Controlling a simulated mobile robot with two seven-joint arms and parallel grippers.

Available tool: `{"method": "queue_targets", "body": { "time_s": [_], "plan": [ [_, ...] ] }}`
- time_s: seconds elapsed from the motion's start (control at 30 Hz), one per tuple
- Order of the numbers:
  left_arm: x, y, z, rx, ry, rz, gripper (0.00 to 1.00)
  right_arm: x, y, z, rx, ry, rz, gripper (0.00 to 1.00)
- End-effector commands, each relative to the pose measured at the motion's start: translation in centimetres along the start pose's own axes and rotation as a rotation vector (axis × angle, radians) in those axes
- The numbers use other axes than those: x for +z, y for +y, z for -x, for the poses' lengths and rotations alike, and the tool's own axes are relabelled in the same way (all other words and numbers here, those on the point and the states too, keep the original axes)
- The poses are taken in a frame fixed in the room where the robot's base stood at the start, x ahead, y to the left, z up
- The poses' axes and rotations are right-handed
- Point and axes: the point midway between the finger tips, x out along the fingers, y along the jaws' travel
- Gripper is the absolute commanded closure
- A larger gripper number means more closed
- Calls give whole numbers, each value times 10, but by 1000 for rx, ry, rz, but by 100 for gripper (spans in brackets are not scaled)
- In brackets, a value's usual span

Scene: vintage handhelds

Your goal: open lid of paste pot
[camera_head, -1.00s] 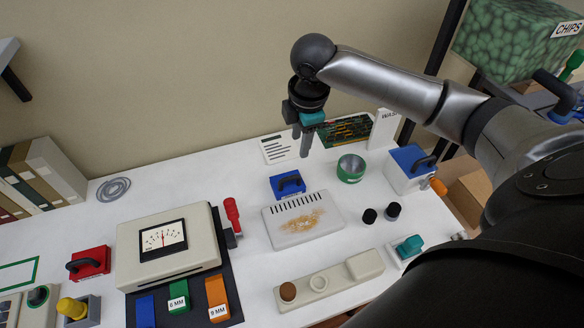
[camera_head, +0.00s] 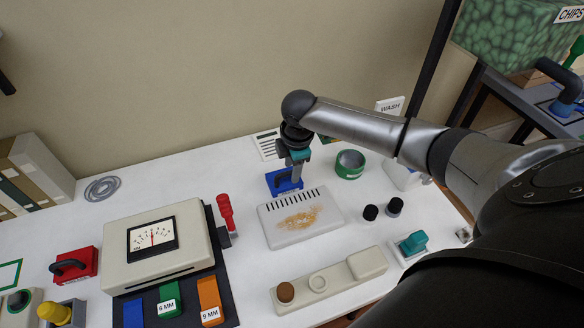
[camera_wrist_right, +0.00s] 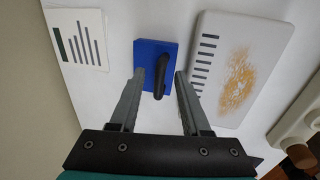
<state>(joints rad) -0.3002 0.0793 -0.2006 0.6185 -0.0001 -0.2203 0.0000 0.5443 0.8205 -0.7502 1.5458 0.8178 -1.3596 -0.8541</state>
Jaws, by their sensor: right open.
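A blue box with a black handle on top (camera_head: 273,184) stands on the white table; I take it for the lidded paste pot, though no label shows. It also shows in the wrist view (camera_wrist_right: 147,53). Its top is closed on the box. My right gripper (camera_head: 294,180) is above it, pointing down. In the wrist view the right gripper (camera_wrist_right: 159,74) is open, its fingers on either side of the black handle (camera_wrist_right: 161,78), with nothing held. I cannot tell whether the fingers touch the handle. In the head view the gripper hides part of the box. My left gripper is out of view.
A pale slotted tray with orange-brown stains (camera_head: 300,218) lies just in front of the box. A printed card (camera_wrist_right: 76,39) lies beside the box. A beige meter (camera_head: 150,240) stands at left.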

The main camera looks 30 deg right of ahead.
Motion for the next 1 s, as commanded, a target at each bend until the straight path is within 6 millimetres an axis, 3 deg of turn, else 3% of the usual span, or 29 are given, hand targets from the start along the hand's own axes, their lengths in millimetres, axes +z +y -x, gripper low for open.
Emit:
{"method": "queue_targets", "body": {
  "time_s": [0.17,0.6,1.0],
  "plan": [
    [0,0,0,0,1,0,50,0,0,0,0,0,0,53],
    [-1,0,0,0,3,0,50,0,0,0,0,1,0,100],
    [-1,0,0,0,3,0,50,0,0,0,-1,1,0,100]
  ]
}}
